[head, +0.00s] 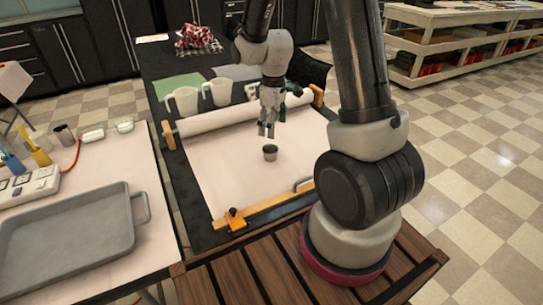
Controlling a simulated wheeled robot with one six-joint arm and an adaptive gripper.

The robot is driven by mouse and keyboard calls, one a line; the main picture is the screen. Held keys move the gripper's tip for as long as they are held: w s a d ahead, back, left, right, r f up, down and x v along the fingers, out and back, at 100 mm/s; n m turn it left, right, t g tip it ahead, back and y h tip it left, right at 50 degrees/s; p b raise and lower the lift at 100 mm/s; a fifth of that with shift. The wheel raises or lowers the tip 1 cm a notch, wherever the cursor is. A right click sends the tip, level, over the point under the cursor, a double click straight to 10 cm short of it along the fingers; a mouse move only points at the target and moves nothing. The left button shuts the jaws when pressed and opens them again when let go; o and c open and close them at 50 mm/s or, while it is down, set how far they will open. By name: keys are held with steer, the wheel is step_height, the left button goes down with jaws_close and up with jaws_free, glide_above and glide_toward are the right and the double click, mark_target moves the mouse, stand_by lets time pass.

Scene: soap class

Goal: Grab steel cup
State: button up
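A small dark grey steel cup (270,154) stands upright on the white paper sheet (225,170) of the black table. My gripper (266,130) points down just above and slightly behind the cup in the head view. Its fingers look apart with nothing between them, and it does not appear to touch the cup.
White pitchers (183,102) and a paper roll (230,118) lie behind the cup. A wooden bar with an orange clamp (235,219) edges the sheet in front. A grey tray (70,235) and a power strip (28,190) occupy the left table. Paper around the cup is clear.

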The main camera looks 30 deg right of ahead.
mark_target(270, 150)
steer(key=shift+n, duration=0.4)
steer(key=f, duration=0.7)
steer(key=w+f, duration=0.1)
steer(key=f, duration=0.3)
steer(key=shift+w+a+f, duration=0.1)
steer(key=shift+a+f, duration=0.05)
steer(key=shift+f, duration=0.15)
steer(key=c, duration=1)
